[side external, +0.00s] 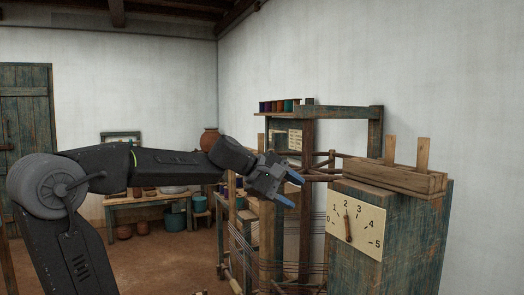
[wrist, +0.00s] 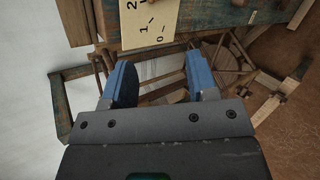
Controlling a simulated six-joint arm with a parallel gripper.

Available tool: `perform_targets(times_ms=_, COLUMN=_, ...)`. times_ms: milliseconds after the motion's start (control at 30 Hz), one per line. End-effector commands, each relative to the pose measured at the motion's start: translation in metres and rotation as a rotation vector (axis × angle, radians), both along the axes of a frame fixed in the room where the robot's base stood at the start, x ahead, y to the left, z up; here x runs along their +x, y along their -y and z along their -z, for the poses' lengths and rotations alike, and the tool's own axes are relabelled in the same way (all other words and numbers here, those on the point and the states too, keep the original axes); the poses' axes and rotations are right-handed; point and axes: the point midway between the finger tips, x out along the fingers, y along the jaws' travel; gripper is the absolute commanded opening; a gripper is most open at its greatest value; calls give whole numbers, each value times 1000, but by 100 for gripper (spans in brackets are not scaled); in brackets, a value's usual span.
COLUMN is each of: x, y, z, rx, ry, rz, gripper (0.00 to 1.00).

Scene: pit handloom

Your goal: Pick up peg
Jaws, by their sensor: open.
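Two upright wooden pegs, a left peg (side external: 391,150) and a right peg (side external: 423,154), stand in a long wooden block (side external: 395,177) on top of a weathered blue-green cabinet (side external: 400,262). I cannot tell which one is the task's peg. My gripper (side external: 291,189) is left of the cabinet, apart from the block and pegs, with its blue fingers pointing down and right. In the wrist view my gripper (wrist: 160,72) is open with nothing between its fingertips. I cannot make out either peg clearly in the wrist view.
A cream dial plate (side external: 355,226) with numbers and a pointer is on the cabinet front; part of the dial also shows in the wrist view (wrist: 150,22). The loom frame (side external: 345,112) stands behind my gripper. Coloured spools (side external: 279,106) sit on its top shelf.

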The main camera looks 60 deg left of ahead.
Motion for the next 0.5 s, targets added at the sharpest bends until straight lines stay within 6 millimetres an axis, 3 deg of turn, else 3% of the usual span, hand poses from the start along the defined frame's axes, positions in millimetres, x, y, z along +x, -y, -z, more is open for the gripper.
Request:
perform_targets(times_ms=33, x=12, y=-42, z=-15, rx=-147, ry=42, rz=-141, gripper=53)
perform_targets(times_ms=133, x=20, y=-121, z=-46, rx=-453, ry=162, rz=-389, gripper=53)
perform_targets(times_ms=200, x=15, y=-176, z=-63, rx=-649, ry=255, rz=-528, gripper=53)
perform_targets(times_ms=300, x=-1, y=-240, z=-81, rx=-875, ry=380, rz=-666, gripper=53)
perform_targets(times_ms=400, x=-18, y=-282, z=-92, rx=-1028, ry=475, rz=-742, gripper=53)
perform_targets(times_ms=500, x=-28, y=-303, z=-97, rx=-1109, ry=526, rz=-775, gripper=53)
